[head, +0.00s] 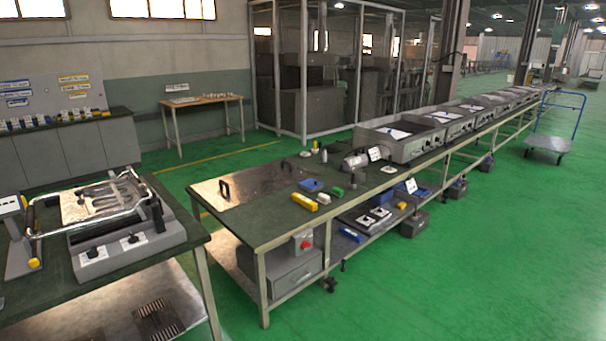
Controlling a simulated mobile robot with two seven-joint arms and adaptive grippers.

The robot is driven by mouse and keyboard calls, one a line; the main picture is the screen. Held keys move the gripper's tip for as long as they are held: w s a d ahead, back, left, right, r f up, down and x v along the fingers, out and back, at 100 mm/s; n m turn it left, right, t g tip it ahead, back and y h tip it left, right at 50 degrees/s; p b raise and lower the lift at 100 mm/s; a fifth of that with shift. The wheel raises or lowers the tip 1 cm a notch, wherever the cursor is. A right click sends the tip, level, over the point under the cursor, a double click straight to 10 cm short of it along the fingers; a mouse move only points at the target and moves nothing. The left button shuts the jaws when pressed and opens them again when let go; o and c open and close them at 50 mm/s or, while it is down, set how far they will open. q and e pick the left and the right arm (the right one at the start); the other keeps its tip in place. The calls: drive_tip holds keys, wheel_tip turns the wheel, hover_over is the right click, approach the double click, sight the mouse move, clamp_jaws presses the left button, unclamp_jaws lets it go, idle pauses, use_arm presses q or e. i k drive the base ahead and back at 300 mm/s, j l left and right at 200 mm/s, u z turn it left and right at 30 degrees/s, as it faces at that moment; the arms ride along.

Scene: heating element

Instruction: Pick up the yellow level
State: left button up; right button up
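A long yellow bar (304,202), which looks like the yellow level, lies flat near the front edge of the long dark green-topped workbench (262,222). Neither of my grippers shows in the head view, and nothing is seen holding the yellow bar.
A nearer table (180,246) at the left carries a grey fixture (126,238) with chrome tubes. The long bench has a lower shelf with a grey box (290,268). Grey trays (403,149) stand further along it. Green floor (450,270) is clear at the right. A blue cart (548,142) stands far right.

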sight(312, 206)
drive_tip(key=i, duration=0.65)
drive_tip(key=i+l, duration=0.15)
drive_tip(key=i, duration=0.5)
drive_tip(key=i+u, duration=0.1)
drive_tip(key=i, duration=0.55)
drive_tip(key=i+l, duration=0.15)
drive_tip(key=i, duration=0.45)
drive_tip(key=i+l, duration=0.15)
drive_tip(key=i, duration=0.5)
drive_tip(key=i+l+u, duration=0.1)
drive_tip(key=i, duration=0.55)
